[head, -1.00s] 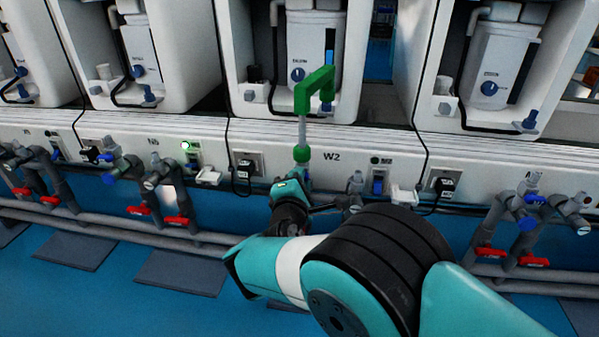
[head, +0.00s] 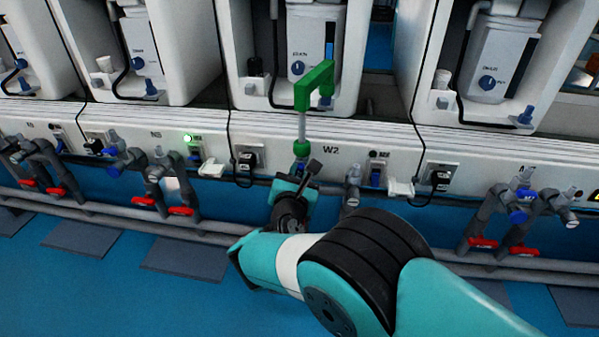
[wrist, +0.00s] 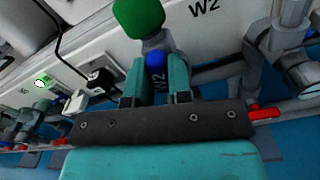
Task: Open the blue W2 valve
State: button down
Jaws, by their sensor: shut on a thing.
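The blue W2 valve handle (wrist: 157,60) is in the wrist view, just below a green ball-shaped part. More blue shows lower down, between my fingers. My gripper (wrist: 156,75) has its two teal fingers on either side of this blue part and is shut on it. In the head view, the blue of the valve (head: 301,149) shows only as a small patch under the green ball. My gripper (head: 300,168) reaches up to it from below. The fingers hide much of the valve. The W2 label (head: 331,150) is on the white panel to the right.
A green bent piece on a metal rod (head: 314,86) rises above the valve. Grey pipes with red handles (head: 180,211) stand to the left, and similar ones (head: 483,242) to the right. A black plug (head: 246,157) is close left. Blue floor (head: 110,285) lies open at lower left.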

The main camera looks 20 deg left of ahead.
jog(key=shift+n, duration=1.5)
jog(key=c, duration=1)
grip_release()
jog(key=shift+c, duration=0.2)
jog(key=b+v, duration=1.1)
jog(key=v, duration=0.6)
jog(key=shift+s, duration=0.25)
